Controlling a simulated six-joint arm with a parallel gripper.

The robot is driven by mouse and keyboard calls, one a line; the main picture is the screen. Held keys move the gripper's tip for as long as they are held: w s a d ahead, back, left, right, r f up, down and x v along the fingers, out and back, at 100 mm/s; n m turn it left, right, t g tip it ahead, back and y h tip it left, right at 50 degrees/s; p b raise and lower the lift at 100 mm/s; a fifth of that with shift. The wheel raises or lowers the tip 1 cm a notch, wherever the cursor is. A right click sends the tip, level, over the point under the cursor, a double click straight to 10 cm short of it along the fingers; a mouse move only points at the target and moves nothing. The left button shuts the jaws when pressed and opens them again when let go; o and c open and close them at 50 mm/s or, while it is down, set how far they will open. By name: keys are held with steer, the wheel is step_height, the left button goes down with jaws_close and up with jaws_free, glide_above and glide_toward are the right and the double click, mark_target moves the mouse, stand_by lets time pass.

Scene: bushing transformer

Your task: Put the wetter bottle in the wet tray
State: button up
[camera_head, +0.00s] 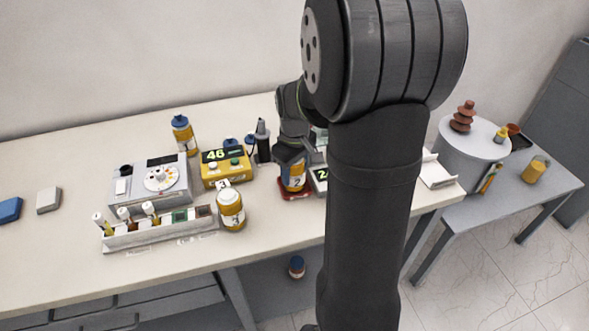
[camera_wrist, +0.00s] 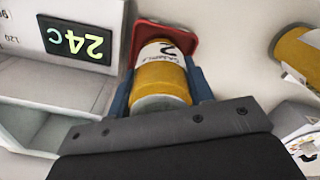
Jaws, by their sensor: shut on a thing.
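My gripper (camera_head: 291,163) points down at the back middle of the bench. Its blue fingers (camera_wrist: 160,88) are shut on both sides of a yellow bottle (camera_head: 293,180) with a white label marked 2. The held bottle also shows in the wrist view (camera_wrist: 165,75), with SAMPLE on its label. A red tray (camera_head: 296,195) is directly under the bottle; its rim also shows in the wrist view (camera_wrist: 190,38). I cannot tell whether the bottle touches it. A similar bottle marked 3 (camera_head: 231,210) stands to the left. Which bottle is wetter cannot be told from labels.
A yellow meter reading 46 (camera_head: 225,167) stands left of the gripper. A display reading 24 (camera_wrist: 76,42) is close beside it. A vial rack (camera_head: 160,235) and grey instrument (camera_head: 150,183) are further left. My arm hides the bench's right part.

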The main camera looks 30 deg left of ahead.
steer(key=shift+f, duration=0.1)
steer(key=o, duration=1.2)
step_height(320, 180, up, 12)
steer(key=shift+r, duration=0.15)
